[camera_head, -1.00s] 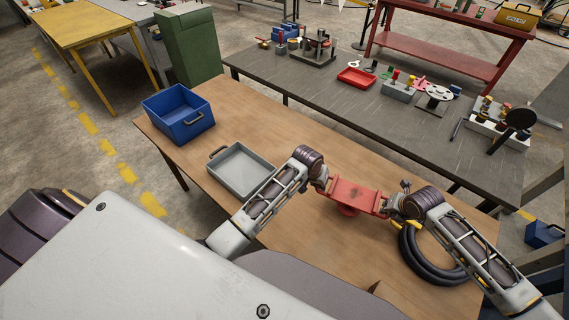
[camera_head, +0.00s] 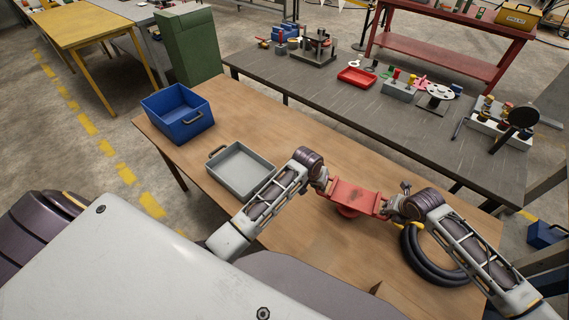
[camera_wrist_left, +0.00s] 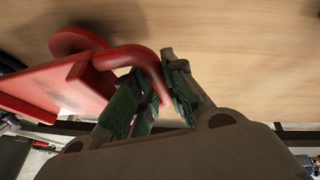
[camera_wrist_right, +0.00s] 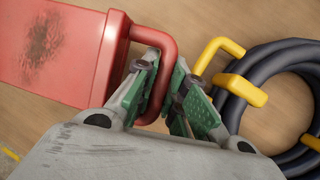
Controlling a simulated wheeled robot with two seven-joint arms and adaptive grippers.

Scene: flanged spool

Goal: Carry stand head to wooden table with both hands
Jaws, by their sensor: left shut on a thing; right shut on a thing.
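The red stand head (camera_head: 354,196) is held between my two grippers over the wooden table (camera_head: 300,235). It has a flat plate with a dark worn patch, a handle at each end and a round part below. My left gripper (camera_head: 322,184) is shut on its left handle, which also shows in the left wrist view (camera_wrist_left: 135,57). My right gripper (camera_head: 391,208) is shut on its right handle, seen in the right wrist view (camera_wrist_right: 160,42). Whether the round part touches the table is hard to tell.
A coiled black hose (camera_head: 425,262) with yellow clips lies beside my right gripper. A grey tray (camera_head: 242,190) and a blue bin (camera_head: 178,137) stand on the table's left part. Behind is a dark workbench (camera_head: 330,88) with parts. Bare wood lies in front of the stand head.

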